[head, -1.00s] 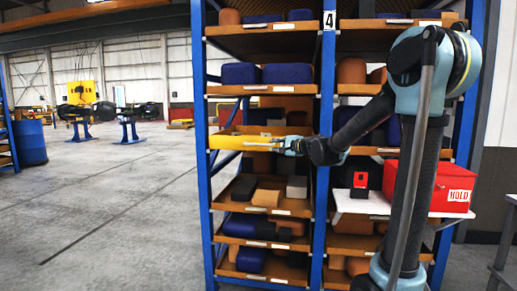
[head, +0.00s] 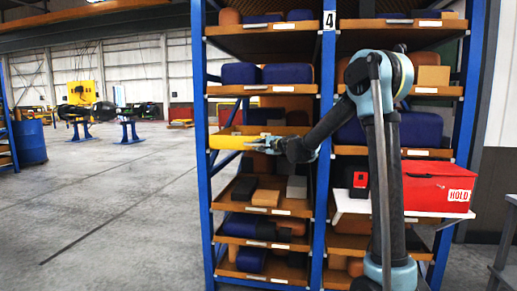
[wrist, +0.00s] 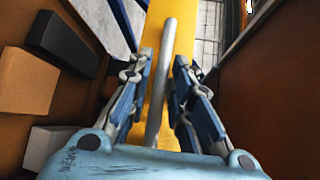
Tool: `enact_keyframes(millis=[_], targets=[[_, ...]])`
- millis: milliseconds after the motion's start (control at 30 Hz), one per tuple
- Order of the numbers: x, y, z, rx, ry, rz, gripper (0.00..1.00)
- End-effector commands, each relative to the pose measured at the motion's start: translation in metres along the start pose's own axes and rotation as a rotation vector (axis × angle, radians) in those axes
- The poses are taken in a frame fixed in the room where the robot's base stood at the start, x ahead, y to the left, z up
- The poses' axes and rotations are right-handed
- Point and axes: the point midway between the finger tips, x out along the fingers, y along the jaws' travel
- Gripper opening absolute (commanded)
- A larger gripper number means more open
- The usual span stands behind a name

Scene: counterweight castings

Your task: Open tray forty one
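A yellow tray front (head: 232,142) shows in the left bay of the rack, about halfway up; no number on it is readable. In the wrist view its yellow face (wrist: 167,25) fills the middle, with a grey bar handle (wrist: 162,85) in front of it. My gripper (head: 268,145) is at the right part of the yellow front. In the wrist view my gripper (wrist: 161,75) has one finger on each side of the bar. The fingers are apart, with gaps visible beside the bar.
The blue-posted rack (head: 326,185) holds several brown trays of blue, orange and dark blocks. A red box marked HOLD (head: 430,187) and a small red-and-black device (head: 360,182) sit on a white shelf (head: 400,207) at right. The floor (head: 110,200) at left is clear.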

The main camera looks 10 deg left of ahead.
Motion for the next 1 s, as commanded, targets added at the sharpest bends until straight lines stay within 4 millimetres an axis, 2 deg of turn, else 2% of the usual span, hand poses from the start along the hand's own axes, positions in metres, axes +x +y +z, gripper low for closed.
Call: enact_keyframes(millis=[200, 467, 567, 600, 867, 1000], targets=[[0.011, 0.000, 0.000, -0.001, 0.000, 0.000, 0.20], [0.012, 0.000, 0.000, 0.000, 0.000, 0.000, 0.20], [0.012, 0.000, 0.000, 0.000, 0.000, 0.000, 0.02], [0.012, 0.000, 0.000, 0.000, 0.000, 0.000, 0.00], [0.010, 0.001, 0.001, -0.001, 0.000, 0.000, 0.00], [0.002, 0.003, 0.009, -0.002, 0.000, 0.001, 0.00]])
